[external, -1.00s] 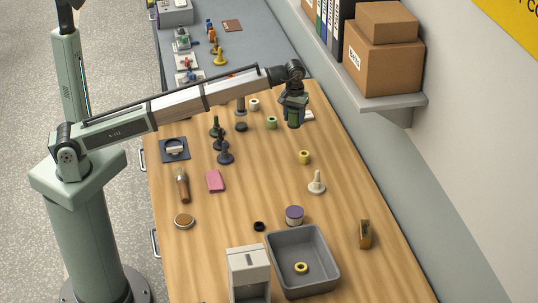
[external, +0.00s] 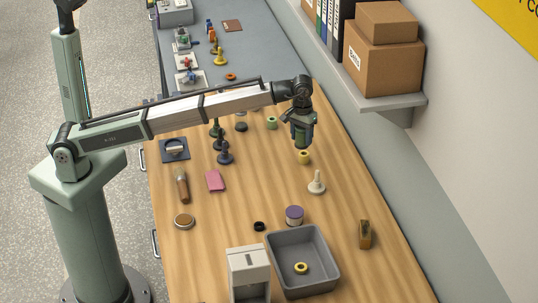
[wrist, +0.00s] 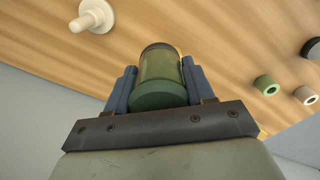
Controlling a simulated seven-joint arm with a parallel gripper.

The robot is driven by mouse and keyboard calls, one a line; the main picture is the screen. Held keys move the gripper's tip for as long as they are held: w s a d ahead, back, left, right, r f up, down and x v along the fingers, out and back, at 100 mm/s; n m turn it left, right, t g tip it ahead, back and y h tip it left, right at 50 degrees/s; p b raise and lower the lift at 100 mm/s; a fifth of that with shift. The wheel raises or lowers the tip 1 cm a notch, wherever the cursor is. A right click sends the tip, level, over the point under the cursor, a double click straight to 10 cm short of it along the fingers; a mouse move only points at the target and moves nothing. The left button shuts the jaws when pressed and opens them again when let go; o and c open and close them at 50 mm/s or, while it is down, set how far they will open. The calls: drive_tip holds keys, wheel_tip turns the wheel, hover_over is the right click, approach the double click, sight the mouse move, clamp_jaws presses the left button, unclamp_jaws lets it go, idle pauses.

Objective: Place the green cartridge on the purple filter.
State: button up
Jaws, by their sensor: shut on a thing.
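My gripper (external: 301,132) is shut on the green cartridge (external: 302,141) and holds it above the table's right side. In the wrist view the cartridge (wrist: 162,75) is a green cylinder with a dark rim, between the two blue fingers (wrist: 160,84). The purple filter (external: 294,215) is a short cylinder with a purple top and pale side. It stands on the table beside the grey bin, well nearer the camera than my gripper. Its top is bare. The filter is not in the wrist view.
A yellow bobbin (external: 304,157) is just below the held cartridge. A cream spindle (external: 317,183) stands between my gripper and the filter. The grey bin (external: 330,262) holds a yellow ring. A small black ring (external: 259,226) lies left of the filter. A shelf with boxes (external: 383,60) overhangs the right.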

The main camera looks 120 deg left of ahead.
drive_tip(key=w+d+r+m, duration=0.15)
drive_tip(key=w+d, duration=0.45)
drive_tip(key=d, duration=0.7)
drive_tip(key=w+d+r+m, duration=0.15)
drive_tip(key=w+d, duration=0.45)
drive_tip(key=d, duration=0.6)
drive_tip(key=n, duration=0.5)
hover_over(295, 211)
drive_tip(key=shift+f, duration=4.4)
drive_tip(key=shift+f, duration=0.1)
drive_tip(key=o, duration=1.1)
drive_tip(key=shift+o, duration=0.2)
wheel_tip(295, 211, up, 12)
